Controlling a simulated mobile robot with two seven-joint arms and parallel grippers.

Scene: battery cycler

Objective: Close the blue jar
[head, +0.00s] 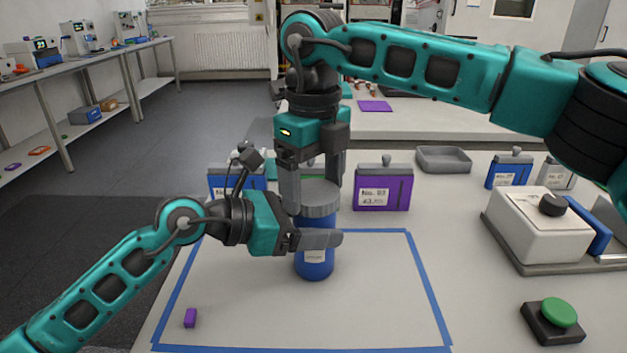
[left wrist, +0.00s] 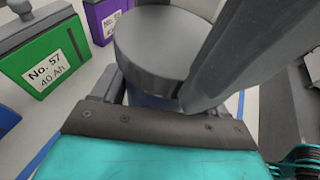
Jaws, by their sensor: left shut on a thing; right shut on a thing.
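The blue jar (head: 314,265) stands upright on the table inside a blue tape outline. Its grey round lid (head: 320,200) is at the jar's top, level; I cannot tell whether it is fully seated. My left gripper (head: 316,240) is shut around the jar's body from the left and hides part of it. My right gripper (head: 315,188) points straight down, its fingers on either side of the lid. In the left wrist view the lid (left wrist: 160,45) is close up, with a dark blue strip of the jar (left wrist: 150,99) beneath it.
A purple battery (head: 384,188) and a blue one (head: 235,180) stand behind the jar; a green battery (left wrist: 42,55) shows in the left wrist view. A small purple block (head: 190,318) lies at the front left. A white device (head: 535,225) and green button (head: 557,312) are at right.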

